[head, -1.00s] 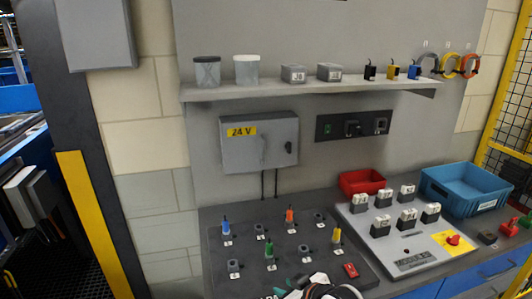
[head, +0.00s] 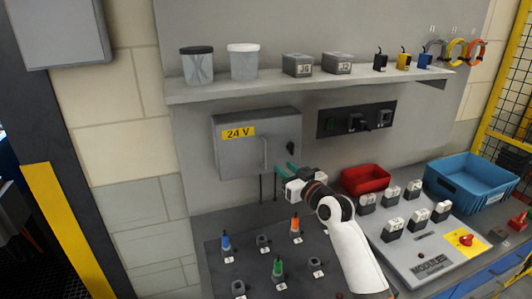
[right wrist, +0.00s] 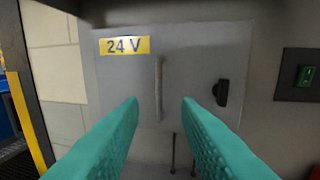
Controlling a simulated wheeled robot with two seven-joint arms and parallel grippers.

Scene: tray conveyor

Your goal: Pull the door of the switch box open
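The switch box (head: 235,153) is a grey wall box with a yellow "24 V" label, and its door is shut. It also shows in the right wrist view (right wrist: 125,85), with a vertical bar handle (right wrist: 159,88) in the middle of the door and a dark knob (right wrist: 221,92) to the right of it. My right gripper (head: 286,172) is in front of the box near its lower right. In the right wrist view its teal fingers (right wrist: 160,105) are apart and empty, with the handle between them in the picture and farther off. My left gripper is not in view.
A shelf (head: 300,84) with tubs and small parts runs above the box. A dark socket panel (head: 356,119) is on the wall to the right. A red bin (head: 365,180), a blue crate (head: 470,183) and a module board (head: 432,240) stand on the bench. Cables hang below the box.

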